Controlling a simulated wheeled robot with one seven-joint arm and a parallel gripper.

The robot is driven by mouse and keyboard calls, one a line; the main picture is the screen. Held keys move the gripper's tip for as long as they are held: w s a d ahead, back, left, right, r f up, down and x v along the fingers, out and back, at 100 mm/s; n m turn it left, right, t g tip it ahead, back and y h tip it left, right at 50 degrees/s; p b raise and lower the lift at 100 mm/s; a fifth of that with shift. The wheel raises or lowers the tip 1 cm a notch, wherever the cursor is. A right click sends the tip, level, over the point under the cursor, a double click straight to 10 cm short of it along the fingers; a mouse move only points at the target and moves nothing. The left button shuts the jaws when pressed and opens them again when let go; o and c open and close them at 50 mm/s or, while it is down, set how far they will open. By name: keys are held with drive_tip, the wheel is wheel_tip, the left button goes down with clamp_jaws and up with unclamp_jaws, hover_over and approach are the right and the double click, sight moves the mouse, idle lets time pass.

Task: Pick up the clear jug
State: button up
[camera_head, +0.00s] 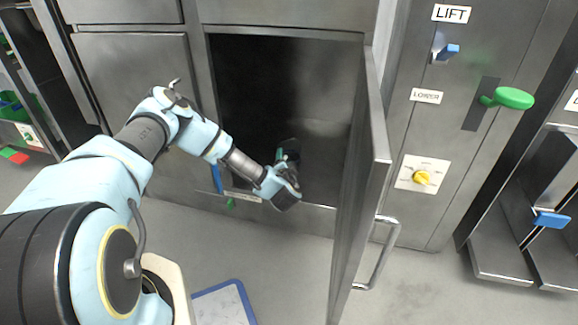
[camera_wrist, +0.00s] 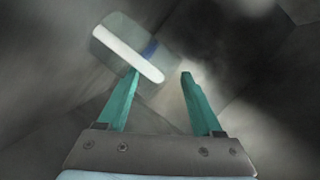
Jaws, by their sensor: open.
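A see-through, box-like thing (camera_wrist: 118,35), which looks like the clear jug, shows in the wrist view with a white bar across it and a small blue patch. It lies beyond my gripper (camera_wrist: 160,76), whose two teal fingers are apart with nothing clearly between them. The left fingertip overlaps the lower edge of the white bar in the picture; I cannot tell whether they touch. In the head view my gripper (camera_head: 288,152) reaches into the dark opening of a steel cabinet. The jug cannot be made out there.
The cabinet door (camera_head: 362,185) stands open just right of my arm, with a bar handle (camera_head: 378,255). A blue-edged board (camera_head: 222,305) lies low in front.

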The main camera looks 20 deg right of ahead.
drive_tip(key=c, duration=1)
clamp_jaws()
drive_tip(key=shift+s+f, duration=0.1)
drive_tip(key=shift+f, duration=0.05)
